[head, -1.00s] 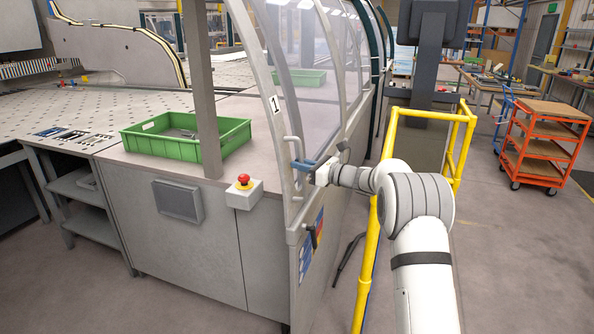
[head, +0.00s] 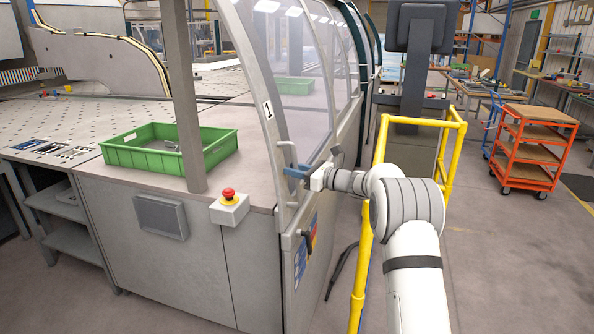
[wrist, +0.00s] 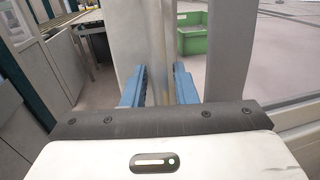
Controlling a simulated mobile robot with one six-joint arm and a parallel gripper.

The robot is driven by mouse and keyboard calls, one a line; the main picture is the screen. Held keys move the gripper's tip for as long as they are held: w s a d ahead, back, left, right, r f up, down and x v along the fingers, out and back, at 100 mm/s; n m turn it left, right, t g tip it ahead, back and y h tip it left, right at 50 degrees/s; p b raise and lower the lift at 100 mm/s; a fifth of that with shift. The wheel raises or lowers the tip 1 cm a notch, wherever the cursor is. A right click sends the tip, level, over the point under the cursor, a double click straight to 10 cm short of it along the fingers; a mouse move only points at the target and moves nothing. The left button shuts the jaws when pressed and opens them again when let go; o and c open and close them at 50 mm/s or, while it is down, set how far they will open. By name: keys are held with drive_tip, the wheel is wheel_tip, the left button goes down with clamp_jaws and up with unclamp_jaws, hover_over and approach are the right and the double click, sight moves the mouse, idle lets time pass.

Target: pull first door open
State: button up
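The first door (head: 297,75) is a curved clear panel in a grey frame, marked "1". It looks in line with the machine's side. Its upright grey bar handle (head: 281,158) is on the door's near edge. My gripper (head: 292,172) has blue fingers and is at the handle, reaching in from the right. In the wrist view the handle (wrist: 158,50) stands upright between the two fingers of my gripper (wrist: 158,90). A gap shows on each side of the bar, so the fingers are open around it, not clamped.
A yellow guard rail (head: 368,235) stands close beside my arm. A red emergency button on a box (head: 229,206) sits left of the door. A green crate (head: 150,160) is on the machine table. An orange trolley (head: 530,150) stands at the right, with clear floor before it.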

drive_tip(key=shift+o, duration=0.7)
drive_tip(key=shift+d, duration=0.1)
drive_tip(key=b+v, duration=0.2)
drive_tip(key=v, duration=0.5)
drive_tip(key=shift+s+d, duration=0.25)
drive_tip(key=shift+d, duration=0.05)
